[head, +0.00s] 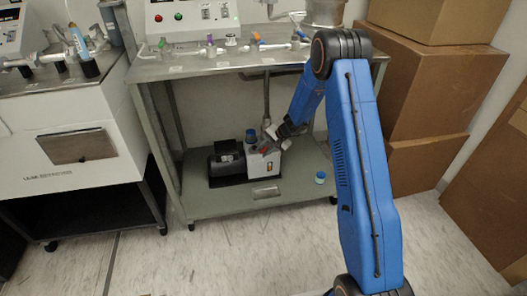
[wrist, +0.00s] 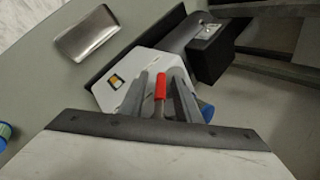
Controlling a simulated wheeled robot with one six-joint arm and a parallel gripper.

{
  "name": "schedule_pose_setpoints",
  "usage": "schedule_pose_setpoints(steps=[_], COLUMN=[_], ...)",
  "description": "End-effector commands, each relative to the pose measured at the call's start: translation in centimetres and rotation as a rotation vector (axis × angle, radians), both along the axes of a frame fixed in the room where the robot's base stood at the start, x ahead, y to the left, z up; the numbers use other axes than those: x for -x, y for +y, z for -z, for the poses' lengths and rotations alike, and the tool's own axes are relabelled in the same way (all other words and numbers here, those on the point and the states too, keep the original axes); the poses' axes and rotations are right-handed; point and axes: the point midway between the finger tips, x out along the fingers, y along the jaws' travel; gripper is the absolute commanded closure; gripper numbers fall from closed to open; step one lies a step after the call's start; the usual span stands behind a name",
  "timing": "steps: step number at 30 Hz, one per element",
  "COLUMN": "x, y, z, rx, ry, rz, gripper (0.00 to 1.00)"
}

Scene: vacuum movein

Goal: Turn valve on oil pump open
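The oil pump (head: 227,163) sits on the lower shelf of the metal cart, with a black motor at its left and a pale body at its right. Its red valve handle (wrist: 160,86) stands out in the wrist view; a small red part also shows beside my gripper in the head view. My gripper (wrist: 158,78) reaches down to the pump. Its two grey fingers are on either side of the red handle, with narrow gaps visible, so it looks open around the handle.
The cart's upper shelf (head: 205,67) with several coloured valves overhangs the pump. A blue-capped bottle (head: 320,178) stands on the lower shelf at right. Cardboard boxes (head: 425,90) stack at right. The floor (head: 215,262) in front is clear.

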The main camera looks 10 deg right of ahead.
Motion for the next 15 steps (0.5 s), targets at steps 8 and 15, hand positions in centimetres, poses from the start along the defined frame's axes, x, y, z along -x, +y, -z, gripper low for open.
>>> schedule_pose_setpoints(steps=[8,15], x=[0.5,1.9], y=[-0.9,-3.2], z=[-1.5,-5.2], rx=[0.0,0.0], ry=[-0.002,-0.003], rz=[0.0,0.002], gripper=[0.7,0.7])
